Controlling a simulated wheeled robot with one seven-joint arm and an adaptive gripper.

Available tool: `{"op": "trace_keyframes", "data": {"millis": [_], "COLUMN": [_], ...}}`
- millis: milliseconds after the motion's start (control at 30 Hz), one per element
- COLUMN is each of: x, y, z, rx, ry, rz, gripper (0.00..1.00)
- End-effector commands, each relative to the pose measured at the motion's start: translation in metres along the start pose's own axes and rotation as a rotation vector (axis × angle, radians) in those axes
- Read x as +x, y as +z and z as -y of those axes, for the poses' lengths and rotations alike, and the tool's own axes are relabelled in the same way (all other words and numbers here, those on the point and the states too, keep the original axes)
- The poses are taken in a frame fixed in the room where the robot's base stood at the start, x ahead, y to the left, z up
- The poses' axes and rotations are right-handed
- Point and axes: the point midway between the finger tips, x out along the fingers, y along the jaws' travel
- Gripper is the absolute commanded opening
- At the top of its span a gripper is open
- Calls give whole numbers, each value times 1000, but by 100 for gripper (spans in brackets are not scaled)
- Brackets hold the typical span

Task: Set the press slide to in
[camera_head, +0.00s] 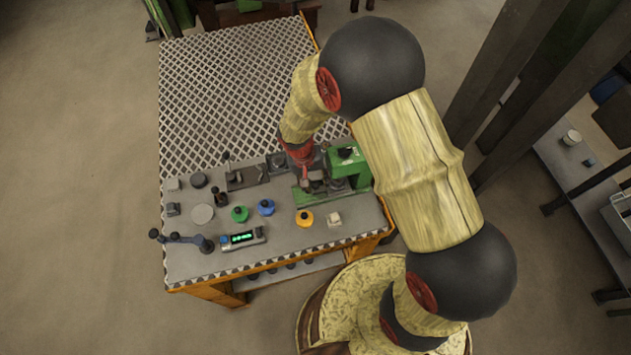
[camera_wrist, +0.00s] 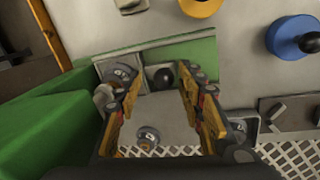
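The green press (camera_head: 343,168) stands at the right end of the bench's grey top. In the wrist view its green body (camera_wrist: 50,133) fills the left side. Its base plate (camera_wrist: 203,52) lies below my gripper. My gripper (camera_head: 312,182) is low over the press. In the wrist view my gripper (camera_wrist: 157,75) has its fingers apart, with nothing clearly held. A black round knob (camera_wrist: 162,77) shows between the fingertips, by a round grey metal part (camera_wrist: 121,74). I cannot tell which part is the slide, or its position; my gripper partly covers that area.
The bench (camera_head: 187,263) also bears a yellow knob (camera_head: 304,218), a blue knob (camera_head: 266,207), a green knob (camera_head: 240,213), a lever (camera_head: 180,238) and a green-lit display (camera_head: 242,238). The mesh area (camera_head: 230,90) behind is clear. Dark posts (camera_head: 510,60) stand at right.

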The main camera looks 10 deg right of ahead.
Motion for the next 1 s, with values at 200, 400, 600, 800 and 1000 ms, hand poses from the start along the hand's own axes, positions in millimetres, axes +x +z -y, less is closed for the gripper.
{"op": "trace_keyframes", "data": {"millis": [200,400,600,800,1000], "x": [-1,-20,-60,-97,-116], "y": [0,-2,-1,-1,0], "z": [0,1,0,0,0], "rx": [0,0,0,1,1], "ry": [-1,-2,-2,-2,-1], "rz": [-1,-6,-5,-3,0], "gripper": [39,39,39,39,39]}}
